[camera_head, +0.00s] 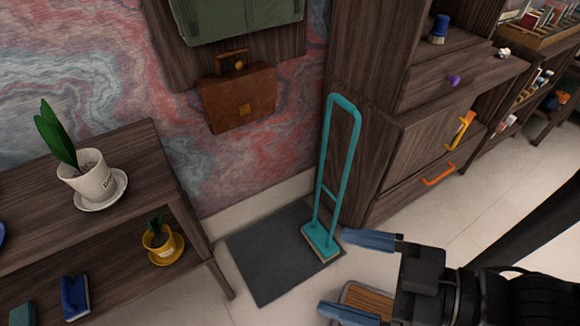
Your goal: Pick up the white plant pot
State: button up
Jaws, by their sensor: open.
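The white plant pot (91,177) stands upright on a white saucer (112,198) on the top of a dark wooden shelf table at the left. It holds a plant with tall green leaves (56,136) and has dark lettering on its side. My gripper (350,276) is at the lower right, far from the pot, with its two blue-grey fingers spread apart. It is open and nothing shows between the fingers except the floor and part of a wooden item below.
A wooden cabinet (400,150) stands behind. A brown briefcase (238,97) hangs on the wall.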

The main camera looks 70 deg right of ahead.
aim_at(86, 172)
jog(key=u, duration=0.8)
jog(key=i+j+u, duration=0.2)
jog(key=u, duration=0.15)
jog(key=i+j+u, duration=0.1)
jog(key=i+u, duration=0.25)
jog(key=i+j+u, duration=0.1)
jog(key=u, duration=0.3)
jog(key=i+z, duration=0.1)
jog(key=i, duration=0.8)
jog(key=i+j, duration=0.1)
jog(key=i, duration=0.8)
jog(key=i+z, duration=0.2)
jog(key=z, duration=2.35)
